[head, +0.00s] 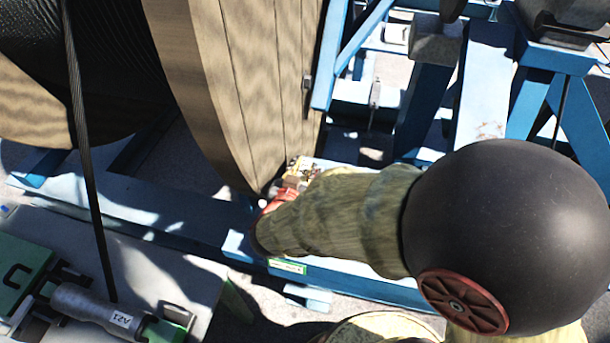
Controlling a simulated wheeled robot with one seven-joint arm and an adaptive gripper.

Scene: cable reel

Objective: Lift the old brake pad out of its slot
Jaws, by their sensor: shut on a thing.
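My arm, in a khaki sleeve, reaches in from the right to the lower edge of the big wooden reel flange (262,90). My gripper (274,200) is mostly hidden behind the end of the sleeve; only a small orange-red part shows, close to the flange rim. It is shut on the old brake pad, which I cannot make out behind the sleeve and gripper. A small brass-coloured brake fitting (300,170) shows just beyond the sleeve, on the pale blue frame. I cannot tell whether the pad is still seated in its slot.
The blue steel frame (130,205) runs under the reel, with blue struts (485,85) at the upper right. A dark cable (82,140) hangs at the left. A grey bench (190,270) at the lower left bears a metal cylinder marked A21 (95,308) and a green block (22,265).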

